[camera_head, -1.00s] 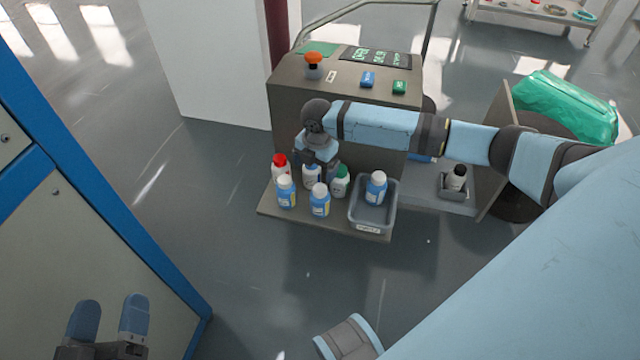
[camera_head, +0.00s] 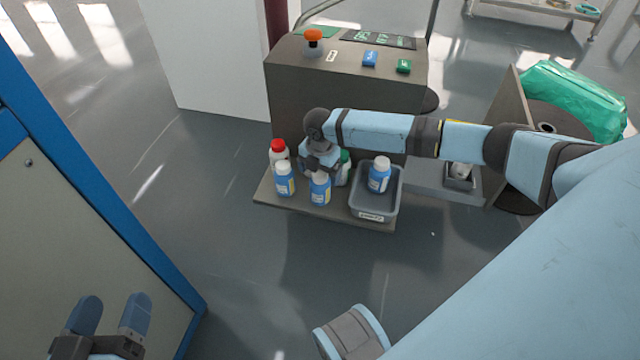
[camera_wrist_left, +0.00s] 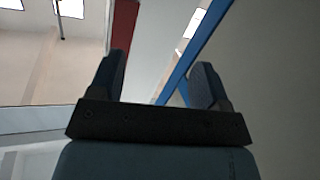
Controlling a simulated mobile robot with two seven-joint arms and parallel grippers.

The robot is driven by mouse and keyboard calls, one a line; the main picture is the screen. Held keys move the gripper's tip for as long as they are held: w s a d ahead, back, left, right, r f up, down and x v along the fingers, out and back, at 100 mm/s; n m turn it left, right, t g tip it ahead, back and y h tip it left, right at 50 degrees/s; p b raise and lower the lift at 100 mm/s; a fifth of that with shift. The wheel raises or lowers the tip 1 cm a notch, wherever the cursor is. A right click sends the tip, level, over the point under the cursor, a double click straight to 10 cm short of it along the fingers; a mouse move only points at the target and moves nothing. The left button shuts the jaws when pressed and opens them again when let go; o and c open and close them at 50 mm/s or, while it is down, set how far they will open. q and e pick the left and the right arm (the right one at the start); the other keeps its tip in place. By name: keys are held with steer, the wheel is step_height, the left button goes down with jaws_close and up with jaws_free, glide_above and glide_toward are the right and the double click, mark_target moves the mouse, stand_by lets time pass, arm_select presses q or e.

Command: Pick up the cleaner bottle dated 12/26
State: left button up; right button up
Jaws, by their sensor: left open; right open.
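Several small bottles stand on a low shelf (camera_head: 262,198) in the head view: a white bottle with a red cap (camera_head: 279,155), a blue bottle with a white cap at front left (camera_head: 285,182), another blue bottle in front middle (camera_head: 320,192), and a partly hidden green-capped bottle (camera_head: 344,170). Date labels are too small to read. My right gripper (camera_head: 319,175) is open, at the top of the front middle bottle; its fingers partly hide that bottle's cap. My left gripper (camera_head: 108,315) is open and empty, also in the left wrist view (camera_wrist_left: 155,85).
A grey console (camera_head: 345,85) with an orange knob rises behind the shelf. A small holder (camera_head: 460,183) with a bottle sits at right, near a green bag (camera_head: 572,100). A blue-edged cabinet (camera_head: 75,250) is beside my left gripper. The floor before the shelf is clear.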

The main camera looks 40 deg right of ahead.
mark_target(320, 187)
step_height(320, 187, down, 4)
steer(key=shift+a+r+b, duration=0.1)
steer(key=shift+r+b, duration=0.15)
steer(key=shift+b, duration=0.45)
arm_select(q)
steer(key=shift+w+a+r+m+t, duration=0.2)
steer(key=shift+w+a+m+t, duration=0.2)
steer(key=shift+w+m, duration=0.25)
arm_select(e)
steer(key=shift+r, duration=0.1)
steer(key=c, duration=1.1)
steer(key=shift+r, duration=0.15)
